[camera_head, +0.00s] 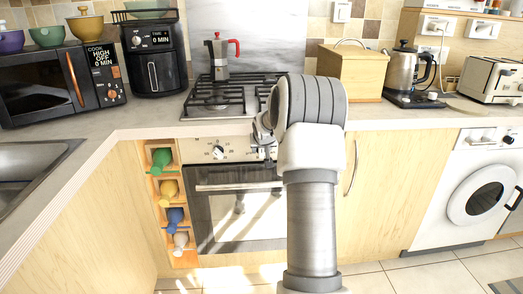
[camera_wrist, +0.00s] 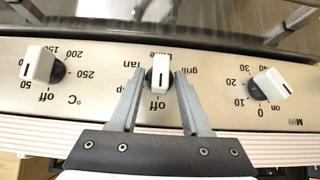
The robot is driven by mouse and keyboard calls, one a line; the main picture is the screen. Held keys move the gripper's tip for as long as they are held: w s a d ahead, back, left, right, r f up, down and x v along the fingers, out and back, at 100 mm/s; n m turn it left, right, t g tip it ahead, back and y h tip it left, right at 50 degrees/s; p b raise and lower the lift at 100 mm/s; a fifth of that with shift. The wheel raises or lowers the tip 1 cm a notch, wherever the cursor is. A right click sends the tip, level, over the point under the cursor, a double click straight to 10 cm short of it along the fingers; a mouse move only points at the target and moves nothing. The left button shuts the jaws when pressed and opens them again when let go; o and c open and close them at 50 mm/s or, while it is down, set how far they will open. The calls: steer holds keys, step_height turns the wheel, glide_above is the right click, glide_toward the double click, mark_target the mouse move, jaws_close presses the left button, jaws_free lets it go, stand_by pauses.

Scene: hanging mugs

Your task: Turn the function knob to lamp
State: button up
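The oven's function knob (camera_wrist: 160,74) is the middle knob of the panel in the wrist view. It has a white grip on a dark base, and its line points at "off". "fan" and "grill" marks show beside it; the mark behind its far end is partly hidden. My gripper (camera_wrist: 160,76) is open, with one fingertip on each side of this knob and small gaps; contact is not clear. In the head view my gripper (camera_head: 264,146) is at the oven's control panel (camera_head: 240,148), where it and my arm hide the function knob.
A temperature knob (camera_wrist: 42,66) and a timer knob (camera_wrist: 269,85) flank the function knob. The oven handle (camera_head: 235,187) runs below the panel. The hob (camera_head: 226,98) with a moka pot (camera_head: 221,58) is above. Bottles (camera_head: 168,188) sit in a rack left of the oven.

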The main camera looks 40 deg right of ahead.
jaws_close()
steer(key=shift+s+r+p, duration=0.1)
steer(key=shift+p, duration=0.55)
